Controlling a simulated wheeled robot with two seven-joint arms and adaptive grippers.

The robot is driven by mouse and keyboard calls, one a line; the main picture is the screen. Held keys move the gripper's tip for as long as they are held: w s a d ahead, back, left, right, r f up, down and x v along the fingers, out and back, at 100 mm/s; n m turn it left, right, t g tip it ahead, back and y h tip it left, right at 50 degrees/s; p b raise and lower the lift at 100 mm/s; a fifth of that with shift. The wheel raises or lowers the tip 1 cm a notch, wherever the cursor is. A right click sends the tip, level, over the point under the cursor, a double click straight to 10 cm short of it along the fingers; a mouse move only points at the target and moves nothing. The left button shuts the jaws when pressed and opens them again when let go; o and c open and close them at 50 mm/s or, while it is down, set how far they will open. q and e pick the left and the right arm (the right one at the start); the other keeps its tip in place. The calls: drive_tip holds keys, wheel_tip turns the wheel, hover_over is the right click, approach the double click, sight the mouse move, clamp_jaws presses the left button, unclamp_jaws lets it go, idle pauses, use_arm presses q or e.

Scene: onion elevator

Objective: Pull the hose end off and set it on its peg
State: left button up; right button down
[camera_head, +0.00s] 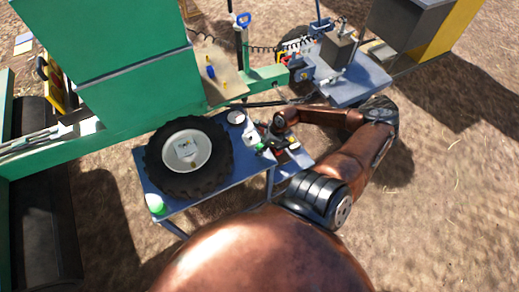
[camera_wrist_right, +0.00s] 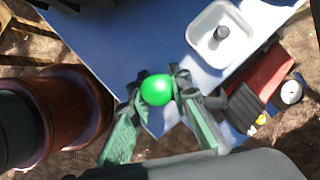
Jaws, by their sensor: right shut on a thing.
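My right gripper (camera_wrist_right: 157,95), with green fingers, is shut on a bright green round thing (camera_wrist_right: 158,89) at the blue table's edge. I cannot tell whether this is part of a hose end. In the head view the right gripper (camera_head: 262,143) is small, at the right end of the table. Black coiled hoses (camera_head: 262,49) run between the green machine and the equipment at the back. Small blue and yellow parts (camera_head: 211,72) stand on a tan board beside the machine. I cannot tell which part is the hose end's peg. My left gripper is out of view.
A white tray (camera_wrist_right: 203,35) with a grey round part lies near the gripper, beside a red-and-black thing (camera_wrist_right: 262,82). The green machine (camera_head: 110,60) stands behind. Bare ground is open at right.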

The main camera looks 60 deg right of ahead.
sight(260, 145)
drive_tip(key=shift+f, duration=0.4)
drive_tip(key=c, duration=1.7)
unclamp_jaws()
drive_tip(key=o, duration=0.4)
drive_tip(key=shift+r+p, duration=3)
drive_tip(key=shift+r, duration=0.55)
